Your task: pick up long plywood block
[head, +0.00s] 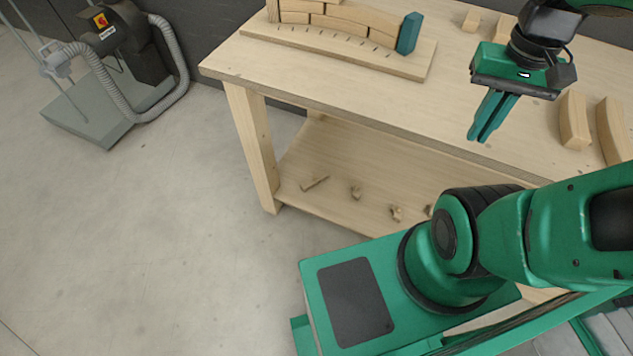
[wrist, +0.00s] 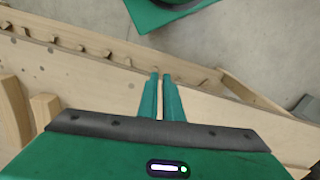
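Two curved, light plywood blocks stand at the right of the tabletop in the head view, a nearer one (head: 573,120) and a longer-looking one (head: 613,130) partly cut off by the frame edge. I cannot tell for sure which is the long block. Both show at the left in the wrist view, one at the edge (wrist: 14,108) and one beside it (wrist: 44,108). My gripper (head: 478,136) points down near the table's front edge, left of and apart from the blocks. In the wrist view its fingers (wrist: 160,76) have a narrow gap and hold nothing visible.
A board (head: 425,68) at the back left bears a curved row of blocks (head: 345,20) ending in a teal block (head: 409,33). Small blocks (head: 471,20) lie at the back. Scraps (head: 355,192) lie on the lower shelf (head: 300,160). The front middle tabletop (head: 350,95) is clear.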

